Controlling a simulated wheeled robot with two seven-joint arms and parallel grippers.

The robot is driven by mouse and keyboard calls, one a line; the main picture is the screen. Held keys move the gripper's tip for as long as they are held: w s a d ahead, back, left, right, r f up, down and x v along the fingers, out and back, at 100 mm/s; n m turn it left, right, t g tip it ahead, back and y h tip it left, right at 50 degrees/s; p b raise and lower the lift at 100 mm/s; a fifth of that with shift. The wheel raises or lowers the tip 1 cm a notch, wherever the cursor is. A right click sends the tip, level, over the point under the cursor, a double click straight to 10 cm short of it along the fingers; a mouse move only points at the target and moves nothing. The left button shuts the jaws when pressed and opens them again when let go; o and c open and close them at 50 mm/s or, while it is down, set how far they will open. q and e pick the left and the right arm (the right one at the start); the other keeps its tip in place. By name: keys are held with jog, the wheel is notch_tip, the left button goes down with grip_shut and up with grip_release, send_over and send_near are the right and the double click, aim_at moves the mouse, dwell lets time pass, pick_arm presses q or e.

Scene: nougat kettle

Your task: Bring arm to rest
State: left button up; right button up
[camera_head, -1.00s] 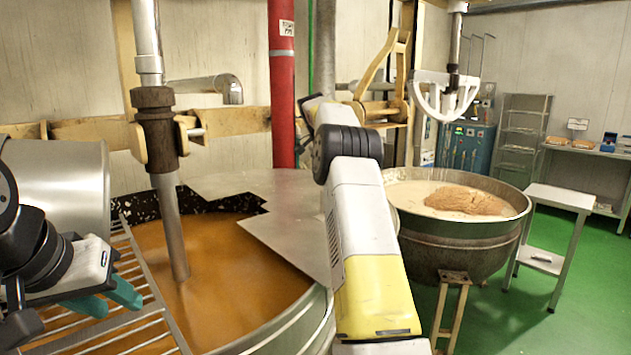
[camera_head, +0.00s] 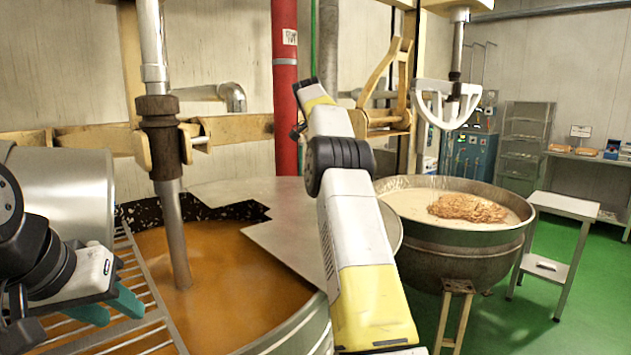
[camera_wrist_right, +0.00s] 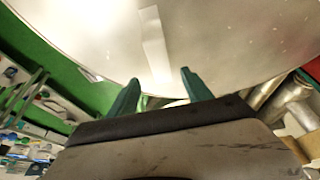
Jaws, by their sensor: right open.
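My right arm (camera_head: 355,225), white and yellow, rises from the bottom middle in the head view, in front of the near kettle. Its gripper is hidden there. In the right wrist view my right gripper (camera_wrist_right: 158,92) has its two teal fingers apart, with nothing between them. A large pale, round surface (camera_wrist_right: 230,40) fills the view beyond the fingers; I cannot tell whether they touch it. My left gripper (camera_head: 108,308) is at the lower left, over a wire rack. Its teal fingers are apart and look empty.
The near kettle (camera_head: 290,338) holds orange-brown liquid (camera_head: 225,290), with a metal shaft (camera_head: 172,215) in it and flat metal covers (camera_head: 288,240) on top. Behind on the right stand a second kettle (camera_head: 455,255) and a small white table (camera_head: 562,205). Green floor (camera_head: 590,310) is open at right.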

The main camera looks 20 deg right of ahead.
jog(key=shift+s+a+r, duration=0.1)
jog(key=shift+a+r, duration=0.1)
jog(key=shift+r, duration=0.25)
jog(key=s+a+r+n+t+y, duration=0.1)
jog(key=s+a+r+n+y, duration=0.15)
jog(key=s+a+n, duration=0.4)
jog(key=s+a+r+n+t+y, duration=0.1)
jog(key=s+a+r+t, duration=0.2)
jog(key=s, duration=0.7)
jog(key=s+a+f+n+y, duration=0.1)
jog(key=s+a+f+n, duration=0.1)
jog(key=s, duration=0.6)
jog(key=s+a+f+n+y, duration=0.1)
jog(key=s+a+f+n, duration=0.1)
jog(key=s+a+f, duration=0.3)
jog(key=s+a+f+n+y, duration=0.1)
jog(key=s+f, duration=0.4)
jog(key=s, duration=0.7)
jog(key=shift+s+a+f+n, duration=0.15)
jog(key=shift+a+f+n, duration=0.2)
jog(key=shift+a+n, duration=0.6)
jog(key=shift+a, duration=0.25)
